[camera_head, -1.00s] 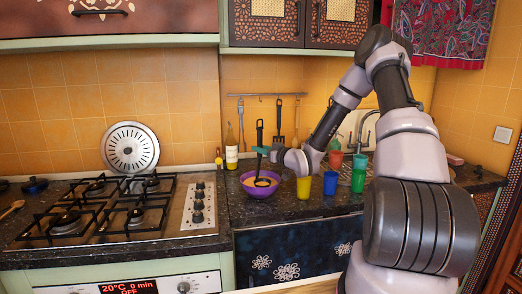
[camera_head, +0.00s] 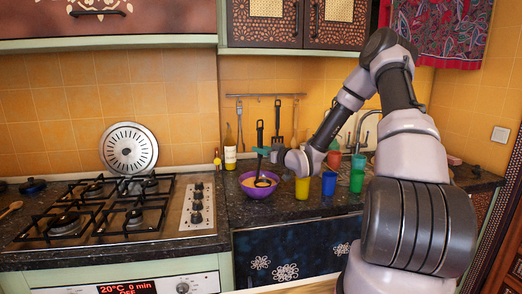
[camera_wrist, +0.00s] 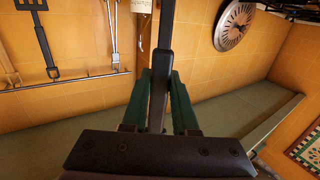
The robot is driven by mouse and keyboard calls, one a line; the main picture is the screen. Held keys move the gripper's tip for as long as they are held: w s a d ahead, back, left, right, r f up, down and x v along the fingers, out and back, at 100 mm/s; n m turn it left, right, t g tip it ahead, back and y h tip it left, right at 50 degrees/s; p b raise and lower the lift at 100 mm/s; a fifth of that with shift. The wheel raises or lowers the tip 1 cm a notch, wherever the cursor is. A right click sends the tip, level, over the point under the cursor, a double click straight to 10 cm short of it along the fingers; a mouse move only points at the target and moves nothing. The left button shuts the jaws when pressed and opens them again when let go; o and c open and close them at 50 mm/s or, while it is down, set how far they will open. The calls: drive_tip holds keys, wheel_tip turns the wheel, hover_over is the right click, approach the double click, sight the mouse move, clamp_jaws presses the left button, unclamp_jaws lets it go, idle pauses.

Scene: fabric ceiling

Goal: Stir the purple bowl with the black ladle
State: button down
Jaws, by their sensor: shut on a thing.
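The purple bowl (camera_head: 257,193) stands on the dark counter right of the stove, with tan contents inside. The black ladle (camera_head: 260,140) is upright, its handle rising above the bowl and its round head down in the bowl's contents. My gripper (camera_head: 265,150), with green fingers, is shut on the ladle's handle above the bowl. In the wrist view the green fingers of my gripper (camera_wrist: 160,95) sit on both sides of the dark ladle handle (camera_wrist: 164,45). The bowl and the ladle's head are out of the wrist view.
A yellow cup (camera_head: 302,189), a blue cup (camera_head: 329,183) and a green cup (camera_head: 357,178) stand right of the bowl, under or beside my arm. A bottle (camera_head: 230,150) stands behind the bowl. The gas stove (camera_head: 110,215) is to the left.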

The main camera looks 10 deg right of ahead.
sight(261, 131)
idle(0.3)
drive_tip(key=shift+s+d+r, duration=0.1)
drive_tip(key=shift+s+r, duration=0.1)
drive_tip(key=shift+r, duration=1)
drive_tip(key=shift+s+d+r, duration=0.1)
drive_tip(key=shift+s+r, duration=0.1)
drive_tip(key=shift+r, duration=1)
drive_tip(key=shift+s+d+r, duration=0.1)
drive_tip(key=shift+s+r, duration=0.1)
drive_tip(key=shift+r, duration=1)
